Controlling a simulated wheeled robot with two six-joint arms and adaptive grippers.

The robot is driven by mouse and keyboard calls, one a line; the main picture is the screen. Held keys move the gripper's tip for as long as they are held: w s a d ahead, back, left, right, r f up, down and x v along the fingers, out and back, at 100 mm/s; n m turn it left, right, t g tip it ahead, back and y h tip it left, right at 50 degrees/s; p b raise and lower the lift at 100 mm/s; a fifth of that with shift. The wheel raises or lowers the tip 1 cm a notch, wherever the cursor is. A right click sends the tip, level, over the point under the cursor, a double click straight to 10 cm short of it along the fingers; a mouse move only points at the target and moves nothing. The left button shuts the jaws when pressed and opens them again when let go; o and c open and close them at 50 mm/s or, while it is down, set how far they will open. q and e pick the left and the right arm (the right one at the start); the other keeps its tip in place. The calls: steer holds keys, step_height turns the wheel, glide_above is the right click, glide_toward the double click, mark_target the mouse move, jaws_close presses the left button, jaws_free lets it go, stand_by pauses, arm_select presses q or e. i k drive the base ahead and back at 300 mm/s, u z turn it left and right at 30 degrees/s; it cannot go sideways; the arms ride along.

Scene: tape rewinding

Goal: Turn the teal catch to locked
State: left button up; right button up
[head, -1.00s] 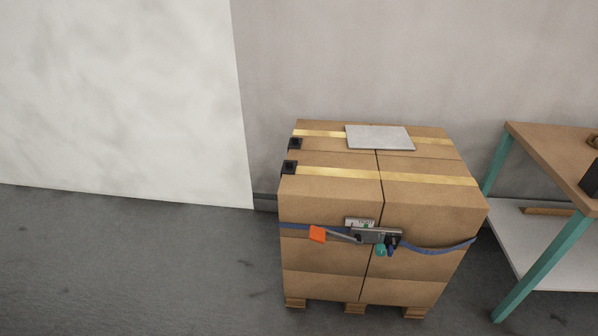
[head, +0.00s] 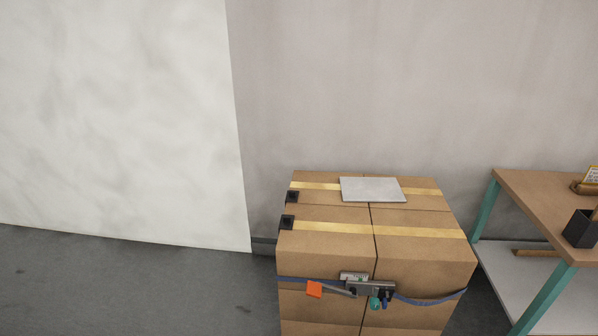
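The teal catch (head: 375,303) is a small knob hanging at the lower edge of the grey metal ratchet (head: 370,287) on the front of the box stack (head: 330,252). A blue piece sits just right of it. The ratchet's grey handle runs left to an orange grip (head: 314,289). A blue strap (head: 430,300) runs around the boxes through the ratchet. A small light label plate (head: 353,277) is above the ratchet, its writing too small to read. Whether the catch is locked cannot be told. Neither gripper is in view.
A grey flat panel (head: 372,189) lies on top of the boxes. Yellow bands (head: 420,230) and black corner pieces (head: 287,222) also lie there. A workbench (head: 535,205) with teal legs stands at right, holding a dark container (head: 580,229). The floor at left (head: 120,285) is clear.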

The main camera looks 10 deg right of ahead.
mark_target(375, 305)
steer(key=z, duration=3.3)
steer(key=i, duration=1.95)
steer(key=u, duration=2.6)
